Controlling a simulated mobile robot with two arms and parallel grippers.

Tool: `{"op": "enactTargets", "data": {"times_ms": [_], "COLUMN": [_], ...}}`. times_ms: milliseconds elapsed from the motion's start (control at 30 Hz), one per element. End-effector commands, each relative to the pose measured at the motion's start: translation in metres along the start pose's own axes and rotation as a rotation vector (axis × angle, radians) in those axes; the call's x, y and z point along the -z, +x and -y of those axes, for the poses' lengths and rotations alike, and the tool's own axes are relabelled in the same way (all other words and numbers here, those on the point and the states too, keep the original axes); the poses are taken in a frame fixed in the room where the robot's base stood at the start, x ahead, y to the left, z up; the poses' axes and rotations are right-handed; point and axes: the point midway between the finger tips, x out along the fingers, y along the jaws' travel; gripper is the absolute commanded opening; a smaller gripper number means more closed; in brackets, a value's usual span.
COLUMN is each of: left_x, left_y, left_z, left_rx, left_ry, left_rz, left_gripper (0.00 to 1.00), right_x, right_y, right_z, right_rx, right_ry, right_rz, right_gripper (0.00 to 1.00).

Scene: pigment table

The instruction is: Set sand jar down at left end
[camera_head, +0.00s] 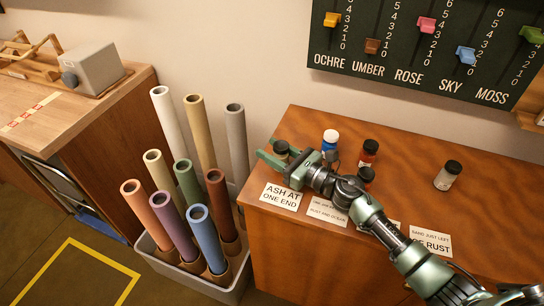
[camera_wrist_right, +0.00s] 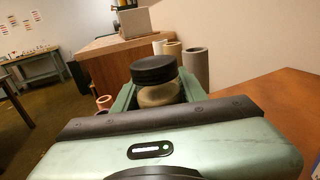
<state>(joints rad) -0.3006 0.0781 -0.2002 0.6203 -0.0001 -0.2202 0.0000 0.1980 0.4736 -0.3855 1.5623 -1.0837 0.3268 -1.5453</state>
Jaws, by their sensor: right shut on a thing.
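The sand jar (camera_wrist_right: 157,88), with a black lid and tan contents, stands upright between the fingers of my right gripper in the wrist view. In the head view my right gripper (camera_head: 284,161) is at the left end of the brown table (camera_head: 290,121). The held jar's dark lid (camera_head: 281,146) shows there; the fingers hide much of its body. I cannot tell whether its base touches the table. My left gripper is not in view.
Cards lie along the front, including "ASH AT ONE END" (camera_head: 281,196). A bin of tubes (camera_head: 160,260) stands left of the table.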

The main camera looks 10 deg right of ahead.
Motion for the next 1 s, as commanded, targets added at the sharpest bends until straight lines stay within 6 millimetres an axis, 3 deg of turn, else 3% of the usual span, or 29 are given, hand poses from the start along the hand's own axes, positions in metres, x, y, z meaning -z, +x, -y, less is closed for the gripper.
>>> {"op": "enactTargets", "data": {"times_ms": [100,533,567,633,1000], "left_x": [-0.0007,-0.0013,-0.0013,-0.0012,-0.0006], "left_y": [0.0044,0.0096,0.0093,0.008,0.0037], "left_z": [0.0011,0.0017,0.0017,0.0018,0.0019], "left_rx": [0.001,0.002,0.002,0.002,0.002], "left_ry": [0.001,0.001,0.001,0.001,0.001], "left_rz": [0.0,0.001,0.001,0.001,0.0], "left_gripper": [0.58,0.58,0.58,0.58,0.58], "right_x": [0.012,0.0173,0.0174,0.0162,0.0121], "right_y": [0.0003,0.0001,0.0,0.0,0.0], "right_z": [0.0,0.0002,0.0001,0.0001,0.0002], "right_rx": [0.001,0.0,0.0,0.0,0.0], "right_ry": [0.0,-0.002,-0.002,-0.002,-0.001], "right_rz": [0.002,0.002,0.002,0.001,0.002], "right_gripper": [0.0,0.0,0.45,0.64,0.64]}}
